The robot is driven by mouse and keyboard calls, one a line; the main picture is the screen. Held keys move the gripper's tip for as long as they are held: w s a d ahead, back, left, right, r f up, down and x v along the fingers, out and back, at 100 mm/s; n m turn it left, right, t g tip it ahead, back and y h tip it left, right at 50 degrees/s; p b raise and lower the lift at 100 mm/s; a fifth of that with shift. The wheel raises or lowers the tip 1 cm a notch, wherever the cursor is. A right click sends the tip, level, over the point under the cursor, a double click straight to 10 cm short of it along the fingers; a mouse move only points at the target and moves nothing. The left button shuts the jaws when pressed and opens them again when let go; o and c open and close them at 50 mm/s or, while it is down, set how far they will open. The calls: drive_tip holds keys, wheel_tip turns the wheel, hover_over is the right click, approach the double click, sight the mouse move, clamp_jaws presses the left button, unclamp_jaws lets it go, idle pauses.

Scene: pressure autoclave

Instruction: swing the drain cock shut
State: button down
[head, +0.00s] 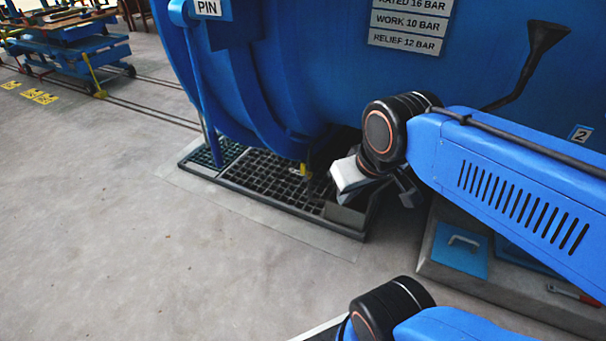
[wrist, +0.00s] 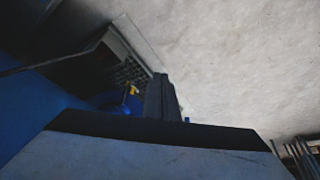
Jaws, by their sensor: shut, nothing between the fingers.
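The drain cock shows as a small yellow handle (head: 304,170) low under the blue autoclave vessel (head: 300,60), above the dark floor grating. The yellow handle also shows in the wrist view (wrist: 133,90), just left of my gripper's dark fingers (wrist: 160,98). In the head view my gripper (head: 332,182) is at the right of the handle, close to it, partly hidden by my wrist. My gripper is shut and empty. I cannot tell whether the fingers touch the handle. The cock's body is too dark and small to make out.
A black-framed floor grating (head: 262,180) lies under the vessel. A blue lift cart (head: 70,45) stands at the far left beside floor rails. A blue plate with a handle (head: 461,252) lies at the right.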

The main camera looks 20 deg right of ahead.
drive_tip(key=c, duration=1.8)
unclamp_jaws()
drive_tip(key=shift+w, duration=0.1)
drive_tip(key=shift+o, duration=1.1)
drive_tip(key=shift+w+d+r+n, duration=0.1)
drive_tip(key=shift+w+n, duration=0.2)
drive_tip(key=shift+w, duration=0.1)
drive_tip(key=n+g+h, duration=0.2)
drive_tip(key=n+h, duration=0.1)
drive_tip(key=n, duration=2.2)
hover_over(303, 164)
drive_tip(key=s+a, duration=0.4)
drive_tip(key=a, duration=0.1)
wheel_tip(303, 164, down, 20)
drive_tip(key=r, duration=0.1)
drive_tip(key=shift+h, duration=0.3)
drive_tip(key=x, duration=1.7)
drive_tip(key=shift+w+f, duration=0.15)
drive_tip(key=shift+f, duration=0.15)
